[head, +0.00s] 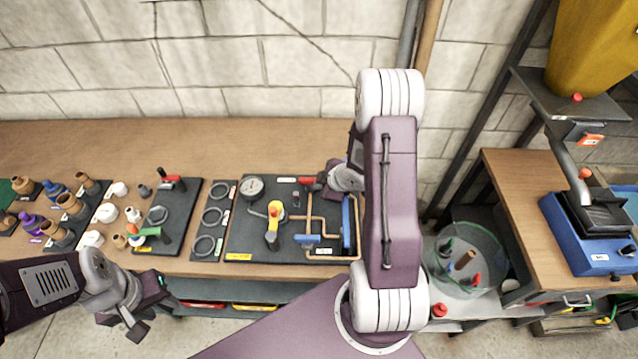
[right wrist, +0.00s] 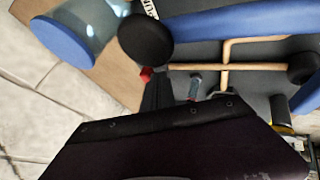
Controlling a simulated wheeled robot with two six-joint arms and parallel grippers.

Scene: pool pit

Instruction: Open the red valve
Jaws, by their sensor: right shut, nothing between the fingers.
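The red valve handle (head: 308,180) sits at the back right of a dark board with copper pipes. My right gripper (head: 322,187) is right beside it, coming in from the right; my arm hides part of that area. In the right wrist view a small piece of the red handle (right wrist: 146,74) shows at the tip of my dark shut fingers (right wrist: 158,88). Nothing shows held between them; I cannot tell whether they touch the handle. My left gripper (head: 137,306) hangs at the table's front left, fingers apart and empty.
The pipe board (head: 240,235) also carries a gauge (head: 252,188), a yellow handle (head: 274,209) and blue handles (head: 307,239). Another board (head: 183,213) at left has its own red lever (head: 168,178). A clear bin (head: 468,262) stands at right. Bare table lies behind the boards.

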